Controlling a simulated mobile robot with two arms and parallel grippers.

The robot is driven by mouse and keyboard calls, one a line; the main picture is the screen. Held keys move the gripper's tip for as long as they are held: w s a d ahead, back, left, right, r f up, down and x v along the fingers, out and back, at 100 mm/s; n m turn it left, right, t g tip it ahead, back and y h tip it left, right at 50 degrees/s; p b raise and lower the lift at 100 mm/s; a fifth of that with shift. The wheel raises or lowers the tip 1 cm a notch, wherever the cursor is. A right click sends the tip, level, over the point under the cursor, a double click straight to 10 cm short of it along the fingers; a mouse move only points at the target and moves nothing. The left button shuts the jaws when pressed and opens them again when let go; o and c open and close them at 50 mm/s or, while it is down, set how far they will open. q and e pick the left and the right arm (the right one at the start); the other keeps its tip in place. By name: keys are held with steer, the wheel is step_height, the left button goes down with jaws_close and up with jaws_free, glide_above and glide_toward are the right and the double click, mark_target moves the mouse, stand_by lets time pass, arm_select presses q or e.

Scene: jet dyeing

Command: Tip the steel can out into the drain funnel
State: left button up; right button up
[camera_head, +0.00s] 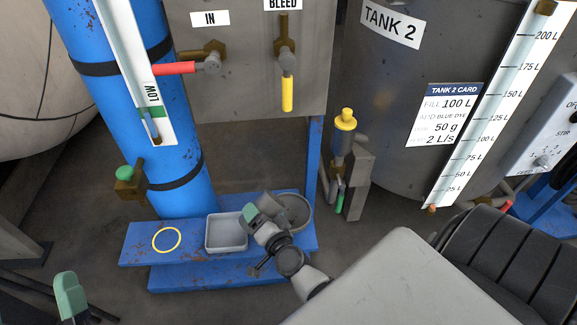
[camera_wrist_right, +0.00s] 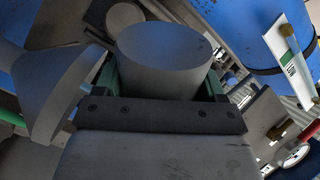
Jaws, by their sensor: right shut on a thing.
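In the right wrist view, the grey steel can (camera_wrist_right: 165,50) sits between the green fingers of my right gripper (camera_wrist_right: 163,85), which is shut on it. A round, plain grey end of the can faces the camera. A flared grey cone, which looks like the drain funnel (camera_wrist_right: 62,85), is close beside the can at the left. In the head view, my right gripper (camera_head: 258,216) is just left of and in front of the round grey funnel (camera_head: 296,207), partly covering it. The can is hard to make out there. Only a green fingertip of my left gripper (camera_head: 70,296) shows at lower left.
The blue platform (camera_head: 135,252) carries a grey tray (camera_head: 226,247) and a yellow ring (camera_head: 166,239). Behind stand a blue column (camera_head: 185,190) and a panel with IN and BLEED valves (camera_head: 240,90). Tank 2 (camera_head: 380,110) is at the right, with a yellow-topped fitting (camera_head: 345,125) beside it.

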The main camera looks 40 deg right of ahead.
arm_select(q)
steer(key=shift+s+r+t+h, duration=0.4)
steer(key=shift+s+r+t, duration=0.15)
steer(key=shift+r+t, duration=0.3)
arm_select(e)
steer(key=shift+f+m, duration=0.1)
steer(key=shift+m, duration=0.5)
steer(key=shift+r+m, duration=0.2)
steer(key=shift+m, duration=0.1)
arm_select(q)
steer(key=shift+w+f+g+y, duration=0.4)
steer(key=shift+w+f+g, duration=0.15)
steer(key=shift+f+g, duration=0.3)
steer(key=shift+w+f+g+p, duration=0.3)
steer(key=shift+w+f+g, duration=0.15)
steer(key=shift+g, duration=0.15)
arm_select(e)
steer(key=shift+r+m+y, duration=0.25)
steer(key=shift+m+y, duration=0.05)
arm_select(q)
steer(key=shift+f, duration=0.1)
arm_select(e)
steer(key=shift+d, duration=0.1)
arm_select(q)
steer(key=shift+f, duration=0.2)
arm_select(e)
steer(key=shift+m, duration=0.3)
